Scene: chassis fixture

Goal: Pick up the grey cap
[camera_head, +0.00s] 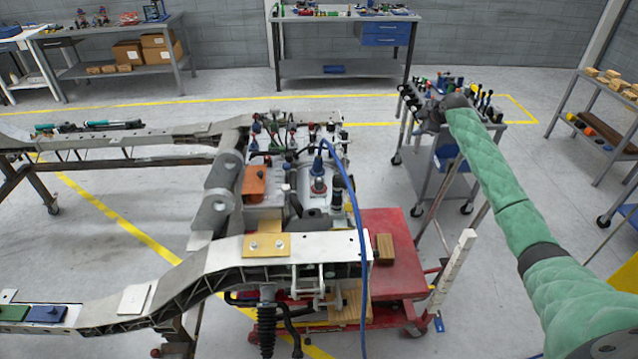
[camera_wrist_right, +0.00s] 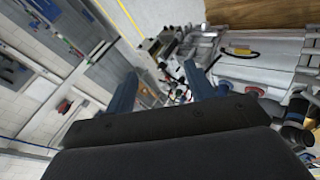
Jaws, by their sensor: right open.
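I cannot single out the grey cap with certainty. A small pale grey cylindrical top (camera_head: 286,189) stands among the fittings on the chassis fixture (camera_head: 325,246), and it may be the cap. My right gripper (camera_head: 412,106) is at the end of the green-sleeved arm, in front of the tool cart and well to the right of and beyond the fittings. In the right wrist view its two blue fingers (camera_wrist_right: 160,78) are spread apart with nothing held between them. My left gripper is not in view.
A tool cart (camera_head: 447,155) with several tools stands behind my right gripper. A red cart (camera_head: 395,262) sits under the chassis. A blue hose (camera_head: 359,235) hangs down its near side. Workbenches (camera_head: 340,48) line the back wall. Floor between is clear.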

